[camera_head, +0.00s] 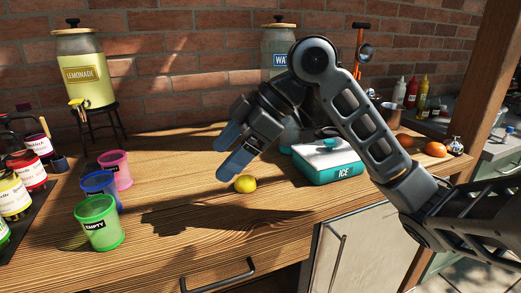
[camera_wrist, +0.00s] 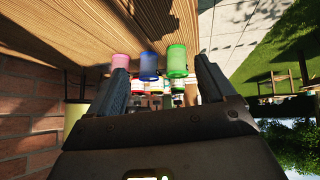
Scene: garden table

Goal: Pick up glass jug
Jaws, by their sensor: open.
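My gripper (camera_head: 222,160) is open and empty, raised above the wooden table and pointing down to the left. Its two fingers are apart, and the wrist view shows the gap between them (camera_wrist: 161,68). A bluish, glassy shape (camera_head: 289,134) stands behind my gripper and arm, left of the ice box. It is mostly hidden, and I cannot tell surely whether it is the glass jug. No other clear glass jug shows.
A yellow lemon (camera_head: 245,184) lies below my gripper. A teal ice box (camera_head: 328,165) stands to the right. Pink (camera_head: 115,170), blue (camera_head: 100,189) and green (camera_head: 99,222) cups stand left. A lemonade dispenser (camera_head: 82,73) and a water dispenser (camera_head: 277,45) stand at the brick wall.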

